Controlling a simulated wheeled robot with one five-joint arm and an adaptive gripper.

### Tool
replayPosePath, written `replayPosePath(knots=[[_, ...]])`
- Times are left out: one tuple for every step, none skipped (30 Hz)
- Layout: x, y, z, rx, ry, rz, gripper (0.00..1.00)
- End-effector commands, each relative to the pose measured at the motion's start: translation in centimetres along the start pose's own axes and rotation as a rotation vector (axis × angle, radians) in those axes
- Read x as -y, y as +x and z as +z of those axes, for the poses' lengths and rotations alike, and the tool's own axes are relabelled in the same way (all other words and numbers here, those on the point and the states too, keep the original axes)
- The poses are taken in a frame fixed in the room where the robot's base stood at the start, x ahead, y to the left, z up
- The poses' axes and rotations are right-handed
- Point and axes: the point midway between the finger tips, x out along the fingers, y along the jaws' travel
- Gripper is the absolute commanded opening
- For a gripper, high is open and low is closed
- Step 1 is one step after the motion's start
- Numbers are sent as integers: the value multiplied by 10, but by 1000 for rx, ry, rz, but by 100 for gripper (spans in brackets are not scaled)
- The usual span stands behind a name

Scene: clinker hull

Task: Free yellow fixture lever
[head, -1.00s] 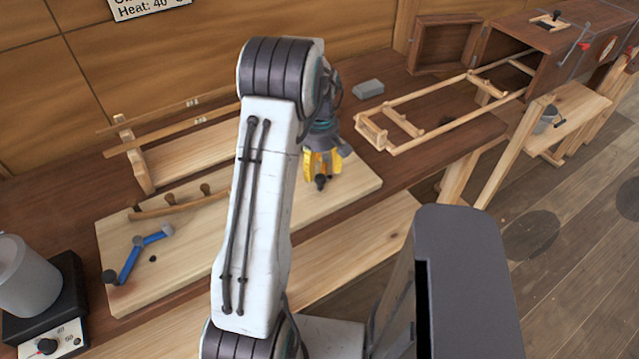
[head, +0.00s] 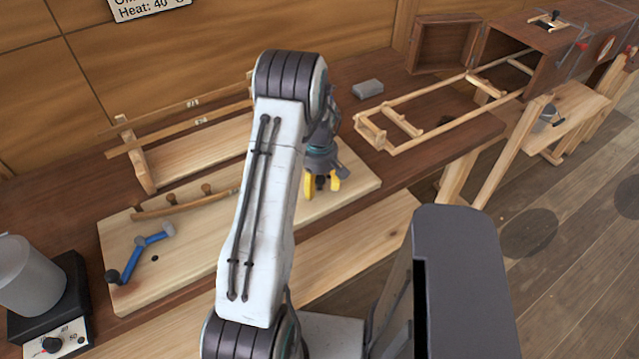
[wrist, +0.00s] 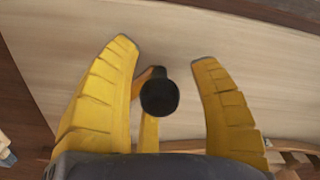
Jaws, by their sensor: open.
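The yellow fixture lever (wrist: 150,128) shows in the wrist view between my fingers, with its round black knob (wrist: 159,96) toward the camera. My gripper (wrist: 163,52) is open, one yellow finger on each side of the knob, with visible gaps to both. In the head view my gripper (head: 321,187) points down over the right part of the pale wooden board (head: 350,187). There the lever is mostly hidden by my gripper. A blue lever (head: 140,246) with a dark knob lies at the board's left end.
A curved wooden strip (head: 185,206) lies against pegs on the board. A wooden rack (head: 142,175) with long strips stands behind. A heater with a grey pot (head: 28,280) is at the left. A grey block (head: 368,88) and a wooden ladder-like frame (head: 440,118) lie at the right.

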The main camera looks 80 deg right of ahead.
Motion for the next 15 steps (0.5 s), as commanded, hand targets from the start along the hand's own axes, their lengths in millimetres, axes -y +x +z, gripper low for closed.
replayPosePath(knots=[[0,0,0,0,0,0,58],[0,0,0,0,0,0,55],[0,0,0,0,0,0,52],[0,0,0,0,0,0,49],[0,0,0,0,0,0,46],[0,0,0,0,0,0,43],[0,0,0,0,0,0,40],[0,0,0,0,0,0,37],[0,0,0,0,0,0,34],[0,0,0,0,0,0,31],[0,0,0,0,0,0,29],[0,0,0,0,0,0,25],[0,0,0,0,0,0,22],[0,0,0,0,0,0,20],[0,0,0,0,0,0,16]])
